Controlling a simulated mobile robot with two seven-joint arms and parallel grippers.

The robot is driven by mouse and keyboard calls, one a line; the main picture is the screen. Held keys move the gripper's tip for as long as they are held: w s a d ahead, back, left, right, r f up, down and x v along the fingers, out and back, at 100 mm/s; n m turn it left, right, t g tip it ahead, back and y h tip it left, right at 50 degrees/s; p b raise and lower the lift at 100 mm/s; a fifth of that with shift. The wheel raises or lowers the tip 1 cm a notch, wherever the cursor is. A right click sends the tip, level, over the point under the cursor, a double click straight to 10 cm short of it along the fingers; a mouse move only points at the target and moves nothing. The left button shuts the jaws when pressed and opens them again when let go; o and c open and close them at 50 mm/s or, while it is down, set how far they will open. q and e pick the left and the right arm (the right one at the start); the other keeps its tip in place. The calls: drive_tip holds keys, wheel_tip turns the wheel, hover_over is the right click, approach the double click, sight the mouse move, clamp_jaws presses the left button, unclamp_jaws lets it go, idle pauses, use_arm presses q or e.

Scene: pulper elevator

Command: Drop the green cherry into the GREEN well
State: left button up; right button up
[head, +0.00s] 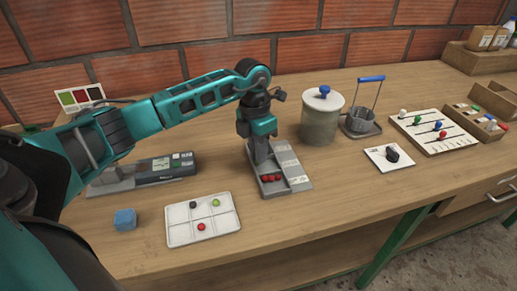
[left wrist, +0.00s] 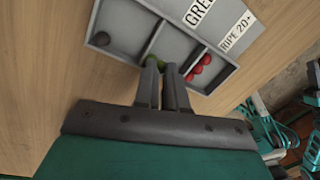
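The grey sorter tray (head: 299,182) has three wells in a row in the left wrist view (left wrist: 117,53). Another green cherry (head: 216,202) lies in the white sectioned tray (head: 178,238). My right gripper is out of view.
The white tray also holds a dark ball (head: 193,204) and a red cherry (head: 201,226). A blue cube (head: 125,219) sits left of it. A lidded canister (head: 320,122), wire-handled holder (head: 360,122) and peg board (head: 432,132) stand right.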

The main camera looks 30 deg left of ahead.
use_arm(q)
drive_tip(key=o, duration=0.5)
drive_tip(key=shift+c, duration=0.2)
drive_tip(key=shift+o, duration=0.4)
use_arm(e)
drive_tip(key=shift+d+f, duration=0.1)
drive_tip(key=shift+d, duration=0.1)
use_arm(q)
drive_tip(key=shift+r, duration=0.1)
wheel_tip(320, 180, up, 13)
drive_tip(key=a, duration=0.1)
drive_tip(key=shift+w+a+f+p, duration=0.15)
drive_tip(key=shift+w+f+p, duration=0.05)
drive_tip(key=shift+p, duration=0.2)
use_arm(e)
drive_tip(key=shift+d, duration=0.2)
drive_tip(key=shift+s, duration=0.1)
